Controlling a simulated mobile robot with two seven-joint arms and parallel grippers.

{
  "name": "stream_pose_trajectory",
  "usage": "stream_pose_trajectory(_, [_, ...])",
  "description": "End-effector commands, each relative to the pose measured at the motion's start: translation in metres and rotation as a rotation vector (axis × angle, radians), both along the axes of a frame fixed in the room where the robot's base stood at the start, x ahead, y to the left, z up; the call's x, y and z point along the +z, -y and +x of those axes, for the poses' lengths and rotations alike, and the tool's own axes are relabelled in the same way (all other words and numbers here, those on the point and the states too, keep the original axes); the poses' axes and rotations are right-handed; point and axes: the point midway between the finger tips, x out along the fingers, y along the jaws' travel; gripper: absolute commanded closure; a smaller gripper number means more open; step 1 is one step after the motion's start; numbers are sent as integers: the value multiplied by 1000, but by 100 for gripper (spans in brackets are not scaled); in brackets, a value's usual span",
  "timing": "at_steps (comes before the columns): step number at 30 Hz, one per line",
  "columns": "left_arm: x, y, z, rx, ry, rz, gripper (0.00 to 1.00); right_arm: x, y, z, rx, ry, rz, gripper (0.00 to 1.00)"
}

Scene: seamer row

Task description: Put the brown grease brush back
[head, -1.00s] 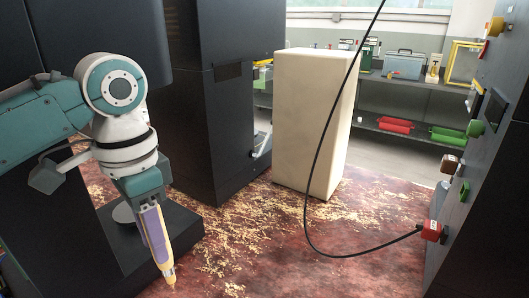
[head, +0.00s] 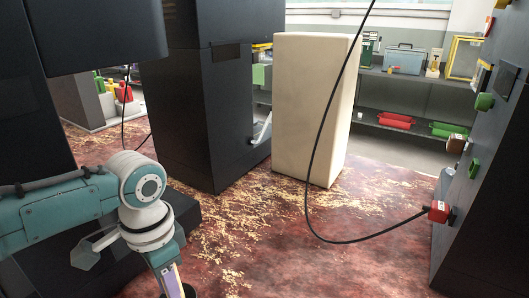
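I cannot make out a brown grease brush in the head view. My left arm comes in from the left, and its gripper (head: 171,282) points down at the bottom edge. Only a purple and pale upper part of the gripper shows; its fingertips are cut off by the frame, so I cannot see whether it is open or holds anything. My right gripper is not in view.
A tall cream block (head: 308,110) stands on the red, shaving-strewn floor beside a dark machine (head: 207,130). A black cable (head: 317,150) hangs down and runs to a red connector (head: 438,211) on the right-hand machine. Shelves (head: 415,81) hold bins and boxes behind.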

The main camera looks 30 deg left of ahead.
Motion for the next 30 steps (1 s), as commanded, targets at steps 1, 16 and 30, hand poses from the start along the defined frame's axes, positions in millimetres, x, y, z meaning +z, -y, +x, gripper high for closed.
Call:
stream_pose_trajectory(1, [1, 0, 0, 0, 0, 0, 100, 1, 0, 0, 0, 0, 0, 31])
stream_pose_trajectory(16, [-2, 0, 0, 0, -1, -1, 36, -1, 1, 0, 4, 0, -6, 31])
stream_pose_trajectory(30, [37, 0, 1, -1, 2, 1, 36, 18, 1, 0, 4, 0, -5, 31])
